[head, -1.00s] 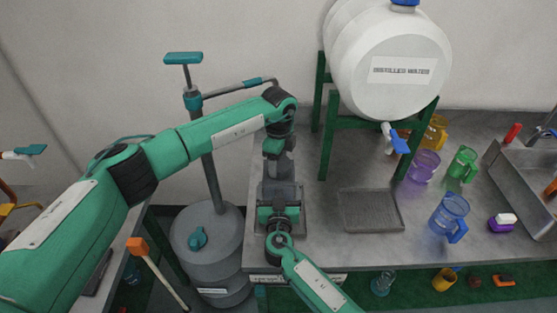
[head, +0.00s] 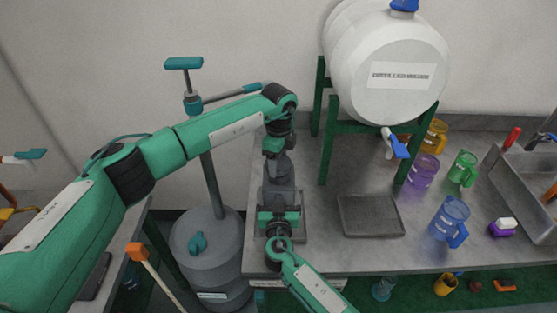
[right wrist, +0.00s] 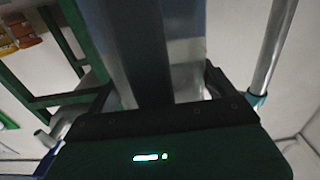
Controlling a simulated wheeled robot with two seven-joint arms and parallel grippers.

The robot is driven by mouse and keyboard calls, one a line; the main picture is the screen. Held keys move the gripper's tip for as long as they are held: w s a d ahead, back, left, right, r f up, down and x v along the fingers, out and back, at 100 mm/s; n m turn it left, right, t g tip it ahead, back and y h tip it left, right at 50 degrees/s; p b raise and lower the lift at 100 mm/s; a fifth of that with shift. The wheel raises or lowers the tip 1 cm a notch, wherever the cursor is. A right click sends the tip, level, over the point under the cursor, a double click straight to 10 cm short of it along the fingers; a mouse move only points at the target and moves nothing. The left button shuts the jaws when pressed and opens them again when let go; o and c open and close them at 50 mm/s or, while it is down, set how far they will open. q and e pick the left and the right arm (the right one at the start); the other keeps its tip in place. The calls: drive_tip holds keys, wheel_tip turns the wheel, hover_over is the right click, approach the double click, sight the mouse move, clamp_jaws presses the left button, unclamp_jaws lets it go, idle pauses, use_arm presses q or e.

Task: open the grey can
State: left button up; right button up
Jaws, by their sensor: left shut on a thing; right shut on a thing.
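The grey can (head: 281,194) is upright on the left part of the workbench, between my two grippers, which hide much of it. My left gripper (head: 281,160) comes down from above and is shut at the can's top; whether it holds a cap or the neck is hidden. My right gripper (head: 279,207) reaches in from the front and is shut on the can's body. In the right wrist view the grey can (right wrist: 150,55) fills the space between the fingers, close to the dark gripper housing.
A white distilled water barrel (head: 385,65) with a blue-handled tap stands on a green frame (head: 328,140). A grey tray (head: 371,216) lies right of the can. Several coloured mugs and a sink (head: 525,185) are further right. A grey drum with a pump (head: 205,250) stands left.

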use_arm(q)
drive_tip(key=shift+r, duration=2)
use_arm(e)
drive_tip(key=o, duration=1.7)
